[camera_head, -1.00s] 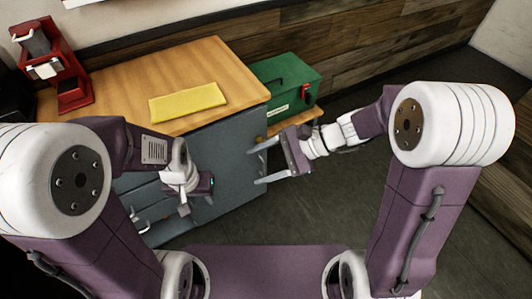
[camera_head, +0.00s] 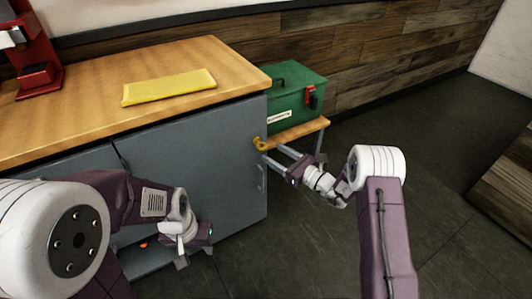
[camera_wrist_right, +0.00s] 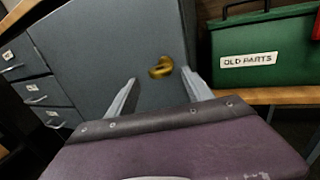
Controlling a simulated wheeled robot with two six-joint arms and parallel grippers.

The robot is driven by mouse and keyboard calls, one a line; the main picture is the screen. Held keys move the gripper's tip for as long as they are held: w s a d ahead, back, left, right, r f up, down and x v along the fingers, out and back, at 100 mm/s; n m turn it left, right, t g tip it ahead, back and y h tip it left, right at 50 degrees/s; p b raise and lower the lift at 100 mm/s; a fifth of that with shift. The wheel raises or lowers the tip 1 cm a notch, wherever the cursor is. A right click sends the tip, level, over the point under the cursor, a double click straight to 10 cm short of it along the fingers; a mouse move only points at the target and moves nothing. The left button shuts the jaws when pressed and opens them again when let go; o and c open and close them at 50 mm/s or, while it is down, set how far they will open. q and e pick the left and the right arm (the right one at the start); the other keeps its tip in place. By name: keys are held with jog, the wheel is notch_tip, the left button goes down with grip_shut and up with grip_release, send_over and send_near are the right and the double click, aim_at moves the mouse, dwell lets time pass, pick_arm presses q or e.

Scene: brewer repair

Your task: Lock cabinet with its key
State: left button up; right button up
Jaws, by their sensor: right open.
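The grey cabinet (camera_head: 205,165) stands under a wooden counter, its door closed flush at the right end. A yellow key (camera_head: 260,144) sticks out from the upper right of the door; it also shows in the right wrist view (camera_wrist_right: 161,67). My right gripper (camera_head: 271,152) is open and empty, with its fingertips just short of the key. In the right wrist view the key lies between and slightly beyond the two fingertips (camera_wrist_right: 160,76). My left gripper (camera_head: 190,250) hangs low in front of the cabinet, and its jaws are unclear.
A green toolbox (camera_head: 293,98) labelled "OLD PARTS" (camera_wrist_right: 249,59) sits on a low wooden stand (camera_head: 300,131) right of the cabinet. A yellow cloth (camera_head: 168,87) and red machine (camera_head: 36,60) are on the counter. A vertical door handle (camera_head: 262,178) is below the key.

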aim_at(266, 148)
jog(key=b+x, duration=0.1)
jog(key=x, duration=0.4)
jog(key=shift+c, duration=0.3)
grip_shut()
